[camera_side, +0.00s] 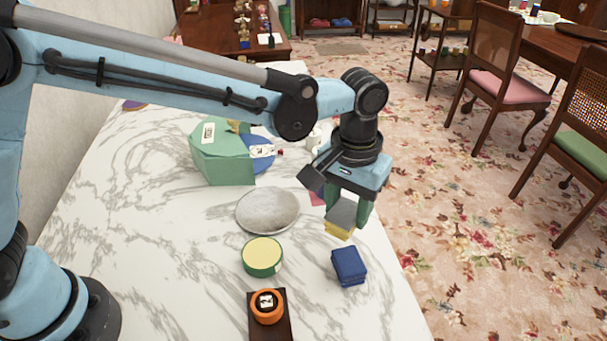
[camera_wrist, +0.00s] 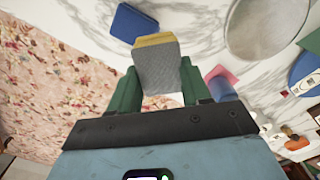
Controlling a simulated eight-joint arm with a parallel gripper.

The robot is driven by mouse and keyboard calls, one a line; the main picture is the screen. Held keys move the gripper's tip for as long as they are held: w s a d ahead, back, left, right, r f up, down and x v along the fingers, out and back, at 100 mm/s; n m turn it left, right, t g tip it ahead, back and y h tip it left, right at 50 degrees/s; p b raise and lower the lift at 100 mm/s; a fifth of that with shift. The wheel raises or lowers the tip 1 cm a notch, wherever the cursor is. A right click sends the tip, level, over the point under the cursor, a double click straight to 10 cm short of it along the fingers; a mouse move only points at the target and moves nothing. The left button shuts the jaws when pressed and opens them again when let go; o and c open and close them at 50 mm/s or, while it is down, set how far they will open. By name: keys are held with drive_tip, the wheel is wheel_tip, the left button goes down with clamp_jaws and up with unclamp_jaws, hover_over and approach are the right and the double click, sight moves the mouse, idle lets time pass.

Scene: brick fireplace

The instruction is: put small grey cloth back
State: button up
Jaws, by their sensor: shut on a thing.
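The small grey cloth (camera_side: 343,213) is a folded block between the green fingers of my gripper (camera_side: 348,204), near the right edge of the marble table. In the wrist view the grey cloth (camera_wrist: 158,70) sits between the two fingertips of my gripper (camera_wrist: 160,84), which is shut on it. A yellow layer (camera_side: 339,230) shows just beneath the grey cloth; it is also at its far edge in the wrist view (camera_wrist: 154,39). I cannot tell whether the yellow is a separate cloth, or whether it touches the table.
A folded blue cloth (camera_side: 349,265) lies in front of my gripper. A pink piece (camera_side: 317,198) lies just left of it.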

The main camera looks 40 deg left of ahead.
sight(344, 197)
drive_tip(key=w+a+f, duration=0.2)
drive_tip(key=w, duration=0.1)
drive_tip(key=w+a+f, duration=0.1)
drive_tip(key=shift+w+f, duration=0.25)
drive_tip(key=shift+w, duration=0.1)
drive_tip(key=shift+f, duration=1.95)
drive_tip(key=o, duration=1.1)
drive_tip(key=shift+f, duration=0.1)
